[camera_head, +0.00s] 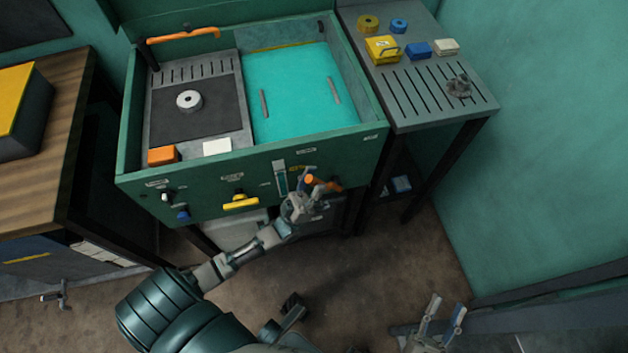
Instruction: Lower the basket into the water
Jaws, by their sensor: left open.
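A green wash tank (378,125) stands at the upper middle, with turquoise water (295,85) in its right part. Two short grey bars show in the water. No basket stands out clearly; I cannot tell whether the bars belong to one. A grey slotted tray (200,70) with a dark mat and a metal ring (189,100) fills the left part. My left gripper (314,190) is open at the tank's front panel, beside an orange-tipped lever (325,184); contact is unclear. My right gripper (445,314) is open and empty, low at the right.
An orange bar handle (183,36) rises at the tank's back left. A yellow handle (241,202) is on the front panel. A slotted side table (440,105) holds a yellow box (383,49) and small parts. A wooden bench (65,125) stands at left. Floor in front is mostly clear.

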